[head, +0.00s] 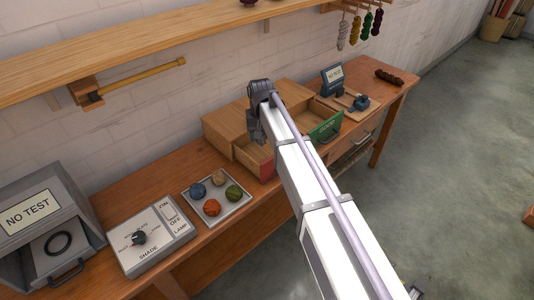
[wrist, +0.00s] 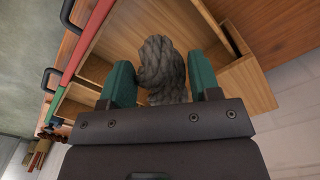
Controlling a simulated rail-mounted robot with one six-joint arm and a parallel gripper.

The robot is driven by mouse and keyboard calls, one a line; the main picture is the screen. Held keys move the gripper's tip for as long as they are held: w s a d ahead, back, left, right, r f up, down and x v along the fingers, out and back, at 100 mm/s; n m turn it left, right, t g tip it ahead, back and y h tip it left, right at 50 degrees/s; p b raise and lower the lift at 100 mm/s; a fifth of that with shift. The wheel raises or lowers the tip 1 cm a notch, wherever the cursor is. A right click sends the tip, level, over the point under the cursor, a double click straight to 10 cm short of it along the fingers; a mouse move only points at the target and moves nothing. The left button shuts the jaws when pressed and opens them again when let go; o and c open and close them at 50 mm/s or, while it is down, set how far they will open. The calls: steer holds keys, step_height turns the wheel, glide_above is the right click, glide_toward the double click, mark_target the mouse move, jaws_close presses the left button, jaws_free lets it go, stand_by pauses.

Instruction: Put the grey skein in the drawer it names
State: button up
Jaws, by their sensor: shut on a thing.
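The grey skein (wrist: 163,68) is a twisted bundle between the two teal fingers of my gripper (wrist: 163,80) in the wrist view. My gripper is shut on it, above an open wooden drawer interior (wrist: 115,38). In the head view my gripper (head: 257,128) hangs over the wooden drawer cabinet (head: 226,130); I cannot make out the skein there. A red-fronted drawer (head: 267,168) is pulled out below my gripper, partly hidden by my arm. A green-fronted drawer (head: 326,129) with a small label shows to the right, also pulled out. The label is too small to read.
On the bench, a tray (head: 217,221) with several yarn balls, a shade-and-lamp control box (head: 150,240) and a grey "NO TEST" box (head: 45,225) stand left. A dark brown skein (head: 389,77) lies right. A shelf (head: 150,45) and hanging skeins (head: 355,30) are above.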

mark_target(261, 159)
steer(key=m, duration=0.5)
steer(key=shift+s, duration=0.35)
steer(key=m, duration=0.5)
steer(key=shift+s+m, duration=0.25)
steer(key=shift+m, duration=0.15)
step_height(261, 159, down, 11)
steer(key=b, duration=1)
steer(key=shift+r+b, duration=0.2)
steer(key=shift+b, duration=0.1)
steer(key=shift+r+p, duration=0.3)
steer(key=shift+f, duration=0.2)
steer(key=o, duration=0.7)
steer(key=shift+r, duration=0.15)
